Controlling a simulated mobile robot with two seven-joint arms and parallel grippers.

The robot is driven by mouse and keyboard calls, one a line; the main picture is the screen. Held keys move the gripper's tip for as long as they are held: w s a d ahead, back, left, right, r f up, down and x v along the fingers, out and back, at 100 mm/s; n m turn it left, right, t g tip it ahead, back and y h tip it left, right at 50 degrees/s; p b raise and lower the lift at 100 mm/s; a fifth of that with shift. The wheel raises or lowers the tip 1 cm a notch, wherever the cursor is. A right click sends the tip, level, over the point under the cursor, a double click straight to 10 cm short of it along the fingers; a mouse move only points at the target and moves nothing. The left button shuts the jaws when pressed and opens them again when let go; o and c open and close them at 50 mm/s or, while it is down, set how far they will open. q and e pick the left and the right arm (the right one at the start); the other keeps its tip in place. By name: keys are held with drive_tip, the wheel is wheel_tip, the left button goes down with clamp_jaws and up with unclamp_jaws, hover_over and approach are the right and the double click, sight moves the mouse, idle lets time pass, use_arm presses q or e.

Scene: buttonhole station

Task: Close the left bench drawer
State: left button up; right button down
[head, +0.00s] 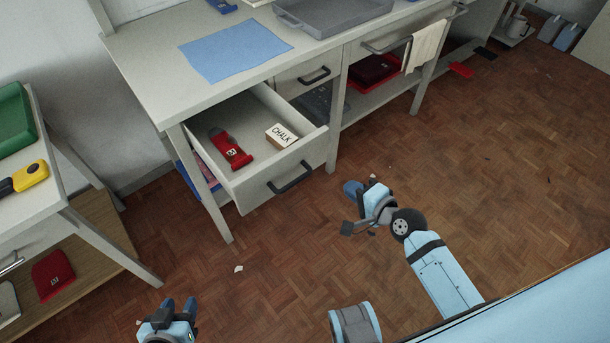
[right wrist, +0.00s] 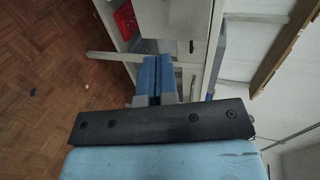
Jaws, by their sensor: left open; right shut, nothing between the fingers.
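The left bench drawer (head: 251,196) is pulled out from the grey-white bench in the head view. Its dark bar handle (head: 291,178) is on the front panel. Inside lie a red tool-like object (head: 232,150) and a small box marked CHALK (head: 281,136). My right gripper (head: 352,188) is shut and empty, to the right of the drawer front and apart from the handle in the picture. Its closed blue fingers also show in the right wrist view (right wrist: 156,78). My left gripper (head: 179,305) is open at the bottom left, well away from the drawer.
A second, closed drawer (head: 309,75) sits to the right of the open one. A blue mat (head: 235,49) and a grey tray (head: 330,14) lie on the bench top. A side table (head: 35,212) stands at left. The wooden floor before the bench is mostly clear.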

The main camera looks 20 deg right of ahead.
sight(310, 158)
drive_tip(key=x, duration=1.2)
drive_tip(key=shift+w+r+b, duration=0.35)
drive_tip(key=shift+b, duration=0.05)
drive_tip(key=shift+w+a, duration=0.25)
drive_tip(key=shift+w, duration=0.5)
